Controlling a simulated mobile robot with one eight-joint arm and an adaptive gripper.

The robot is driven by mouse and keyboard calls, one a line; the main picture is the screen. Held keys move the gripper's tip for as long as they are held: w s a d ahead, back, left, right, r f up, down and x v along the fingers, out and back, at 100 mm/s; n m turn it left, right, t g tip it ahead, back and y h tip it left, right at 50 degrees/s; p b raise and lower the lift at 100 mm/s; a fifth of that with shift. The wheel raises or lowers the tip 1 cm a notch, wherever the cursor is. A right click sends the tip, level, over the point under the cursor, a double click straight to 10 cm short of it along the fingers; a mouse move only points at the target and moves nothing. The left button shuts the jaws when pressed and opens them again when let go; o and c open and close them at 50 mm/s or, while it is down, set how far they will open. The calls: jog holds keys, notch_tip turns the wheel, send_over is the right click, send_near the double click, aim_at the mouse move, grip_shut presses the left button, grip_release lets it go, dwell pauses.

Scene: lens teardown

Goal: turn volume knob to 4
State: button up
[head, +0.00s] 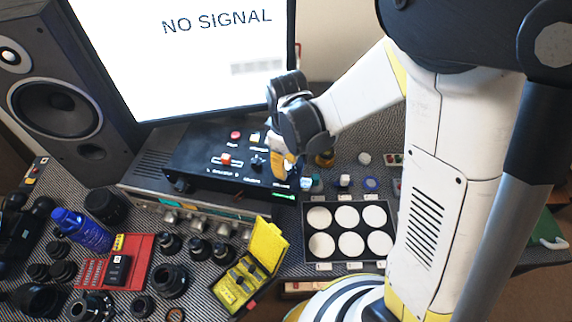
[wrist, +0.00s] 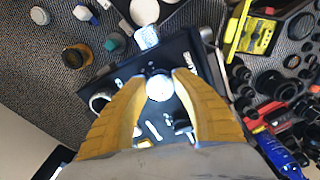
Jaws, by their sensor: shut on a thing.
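The black control box (head: 205,150) sits on top of a silver amplifier, below the monitor. My gripper (head: 284,172) reaches down to the box's right end, and its yellow fingers cover that part of the panel. In the wrist view my gripper (wrist: 162,80) has its two yellow fingers on either side of a round knob (wrist: 159,87) with a bright, pale top, shut on it. The knob still sits on the box. Its pointer and scale numbers are too small or hidden to read. In the head view the fingers hide the knob.
A red button (head: 235,135) and a red-capped slider (head: 226,159) are on the box, left of my gripper. A tray of white discs (head: 309,211) lies in front. A yellow case (head: 268,245), a red tray (head: 139,247) and several lens parts crowd the front left.

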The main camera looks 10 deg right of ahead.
jog(key=m+b, duration=0.1)
jog(key=m, duration=0.4)
jog(key=shift+b, duration=0.3)
jog(key=m+b, duration=0.1)
jog(key=m, duration=0.6)
jog(key=shift+s+a, duration=0.1)
jog(key=shift+a, duration=0.05)
jog(key=m+b, duration=0.1)
jog(key=m, duration=1)
jog(key=shift+a, duration=0.1)
jog(key=shift+m, duration=0.4)
jog(key=o, duration=1.2)
